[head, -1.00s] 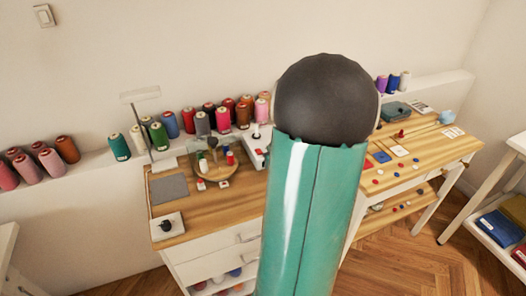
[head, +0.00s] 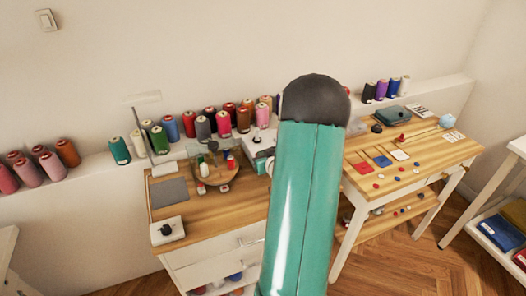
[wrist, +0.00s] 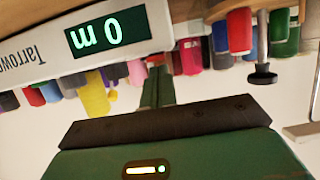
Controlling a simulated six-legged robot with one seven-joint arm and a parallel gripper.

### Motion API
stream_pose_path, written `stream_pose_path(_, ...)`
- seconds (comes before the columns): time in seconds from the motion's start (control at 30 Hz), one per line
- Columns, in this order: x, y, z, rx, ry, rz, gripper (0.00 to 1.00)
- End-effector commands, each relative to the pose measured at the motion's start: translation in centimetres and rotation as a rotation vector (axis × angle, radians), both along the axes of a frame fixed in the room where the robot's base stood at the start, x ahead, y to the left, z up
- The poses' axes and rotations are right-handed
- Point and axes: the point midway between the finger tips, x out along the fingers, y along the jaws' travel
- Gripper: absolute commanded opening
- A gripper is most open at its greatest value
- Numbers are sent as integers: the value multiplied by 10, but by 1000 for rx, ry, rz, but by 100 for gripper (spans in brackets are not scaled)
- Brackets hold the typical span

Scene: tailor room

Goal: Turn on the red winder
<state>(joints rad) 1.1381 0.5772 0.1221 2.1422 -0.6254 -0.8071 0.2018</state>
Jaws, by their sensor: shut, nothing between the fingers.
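I cannot pick out a clearly red winder. A white machine (head: 262,140) on the left table is partly hidden by my arm in the head view. The wrist view, upside down, shows a white device (wrist: 50,55) close by, with a lit green display (wrist: 105,35) reading "0 m". It may be the same machine. My gripper (wrist: 158,88) shows in the wrist view, shut and empty, pointing past the device; I see no clear contact. It is hidden behind my arm in the head view. A dark knob (wrist: 262,75) is to its right in the wrist view.
A round wooden tray (head: 222,184) with spools, a grey mat (head: 170,192) and a white box with a black knob (head: 168,231) are on the left table. Thread cones (head: 190,125) line the wall ledge. The right table (head: 435,155) holds buttons and coloured cards.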

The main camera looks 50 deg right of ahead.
Motion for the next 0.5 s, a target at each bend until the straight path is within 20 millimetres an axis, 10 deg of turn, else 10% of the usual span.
stream_pose_path(0.5,-2,1,-9,1,0,0,0)
